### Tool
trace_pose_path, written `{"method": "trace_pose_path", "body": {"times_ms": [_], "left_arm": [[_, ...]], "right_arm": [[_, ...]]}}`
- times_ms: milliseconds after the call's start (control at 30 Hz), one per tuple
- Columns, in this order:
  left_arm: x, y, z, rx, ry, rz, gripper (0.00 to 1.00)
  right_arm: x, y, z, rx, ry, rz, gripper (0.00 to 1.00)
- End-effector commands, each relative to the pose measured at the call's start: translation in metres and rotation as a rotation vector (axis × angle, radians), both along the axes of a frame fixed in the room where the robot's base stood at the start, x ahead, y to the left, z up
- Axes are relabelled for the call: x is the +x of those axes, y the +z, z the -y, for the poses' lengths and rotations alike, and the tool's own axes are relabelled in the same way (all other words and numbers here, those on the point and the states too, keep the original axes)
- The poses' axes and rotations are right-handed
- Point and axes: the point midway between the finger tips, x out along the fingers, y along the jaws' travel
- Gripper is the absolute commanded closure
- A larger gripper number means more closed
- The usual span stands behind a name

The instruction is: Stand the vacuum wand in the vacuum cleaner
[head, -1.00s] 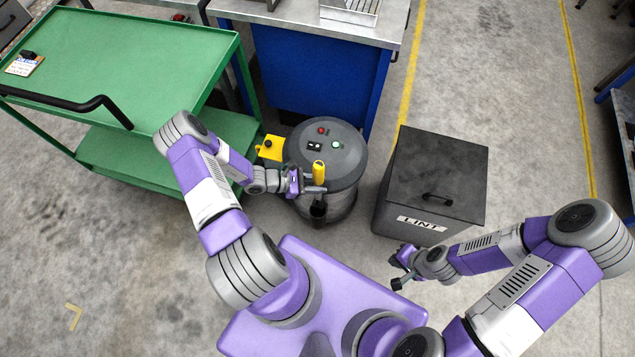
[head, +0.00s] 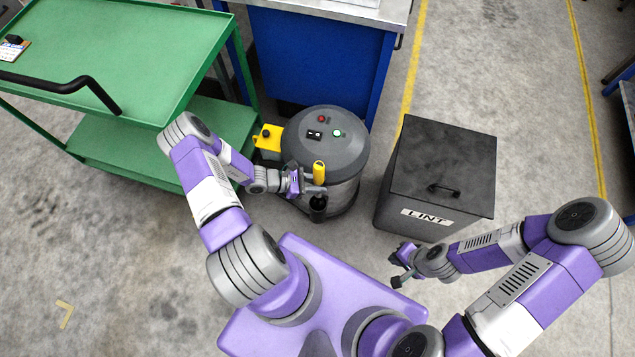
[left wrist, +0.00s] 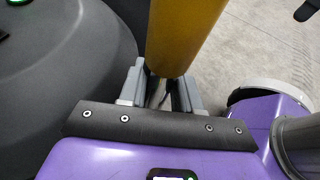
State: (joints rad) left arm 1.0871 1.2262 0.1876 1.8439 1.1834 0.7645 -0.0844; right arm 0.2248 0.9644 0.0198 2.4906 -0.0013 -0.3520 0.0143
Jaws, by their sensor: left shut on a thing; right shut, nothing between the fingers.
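The vacuum cleaner (head: 340,137) is a grey drum with a dark domed lid and red and green buttons, standing on the floor ahead of me. The vacuum wand (head: 319,172) shows a yellow handle, upright, at the cleaner's near side. My left gripper (head: 308,182) is shut on the yellow handle, which also fills the jaws in the left wrist view (left wrist: 178,45). A dark cup-like part (head: 318,203) is below the handle; I cannot tell whether the wand's lower end is inside it. My right gripper (head: 401,267) is shut and empty, near the bin's front.
A dark box labelled LINT (head: 440,175) stands right of the cleaner. A green cart (head: 110,62) is at the left and a blue bench (head: 315,60) behind. A yellow bracket (head: 268,139) sits at the cleaner's left. Floor beyond the LINT box is clear.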

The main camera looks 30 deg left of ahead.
Motion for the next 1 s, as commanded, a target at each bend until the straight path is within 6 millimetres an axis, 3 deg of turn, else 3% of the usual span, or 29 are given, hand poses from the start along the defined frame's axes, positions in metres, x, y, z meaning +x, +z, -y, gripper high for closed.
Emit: {"method": "trace_pose_path", "body": {"times_ms": [733, 1000], "left_arm": [[0.0, -0.063, 0.0, 0.0, 0.0, 0.001, 1.0], [0.0, -0.083, 0.0, 0.0, 0.0, 0.0, 1.0]], "right_arm": [[0.0, -0.051, 0.0, 0.0, 0.0, 0.0, 1.0], [0.0, -0.053, 0.0, 0.0, 0.0, 0.0, 1.0]]}}
